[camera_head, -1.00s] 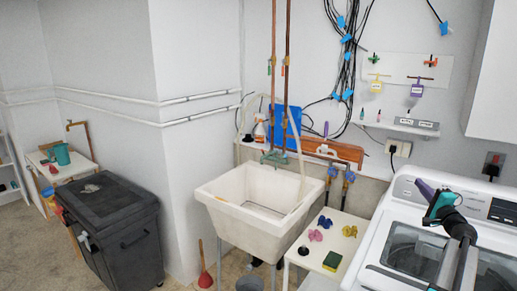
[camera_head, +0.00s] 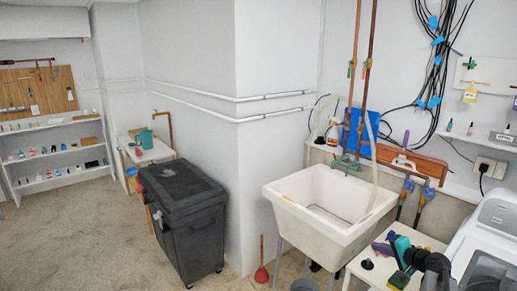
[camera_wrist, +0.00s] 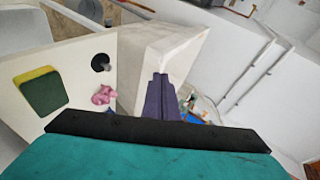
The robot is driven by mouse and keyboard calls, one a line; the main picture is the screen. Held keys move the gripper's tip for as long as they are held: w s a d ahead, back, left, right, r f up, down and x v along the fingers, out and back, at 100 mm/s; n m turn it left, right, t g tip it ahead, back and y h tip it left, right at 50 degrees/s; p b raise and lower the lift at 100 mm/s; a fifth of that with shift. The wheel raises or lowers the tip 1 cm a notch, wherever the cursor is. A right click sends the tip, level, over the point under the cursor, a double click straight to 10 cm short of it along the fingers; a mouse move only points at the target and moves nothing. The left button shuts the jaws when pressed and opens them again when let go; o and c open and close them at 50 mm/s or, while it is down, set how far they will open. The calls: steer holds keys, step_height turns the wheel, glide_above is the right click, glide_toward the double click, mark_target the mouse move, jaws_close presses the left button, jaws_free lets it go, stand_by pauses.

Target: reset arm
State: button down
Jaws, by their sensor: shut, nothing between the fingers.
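My gripper (camera_head: 381,249) is at the lower right of the head view, above the small white table (camera_head: 355,265). Its body is teal and its fingers are purple. In the wrist view the purple fingers (camera_wrist: 161,98) are together with nothing between them. My arm and gripper hide part of the tabletop.
The table bears a yellow-green sponge (camera_wrist: 40,90), a pink item (camera_wrist: 104,95) and a black round item (camera_wrist: 100,63). A white sink (camera_head: 320,225) is beside it, a white washer (camera_head: 490,250) to the right. A black bin (camera_head: 180,205) and open floor (camera_head: 90,240) lie left.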

steer(key=s+a+f+n+g, duration=0.35)
steer(key=a+f, duration=0.25)
steer(key=a, duration=0.4)
steer(key=s+a+f+n+g, duration=0.25)
steer(key=s+a+f, duration=0.35)
steer(key=a, duration=0.4)
steer(key=s+a+f+n+g, duration=0.35)
steer(key=a+f, duration=0.35)
steer(key=a, duration=0.3)
steer(key=s+a+f+n+g+h, duration=0.2)
steer(key=s+a+f+g+h, duration=0.1)
steer(key=s, duration=0.4)
steer(key=s+f+g+b, duration=0.5)
steer(key=s+f+b, duration=0.5)
steer(key=s+f, duration=1.6)
step_height(320, 180, down, 2)
steer(key=shift+s+a+f+h, duration=0.1)
steer(key=shift+s+a+h, duration=0.2)
steer(key=shift+h, duration=0.1)
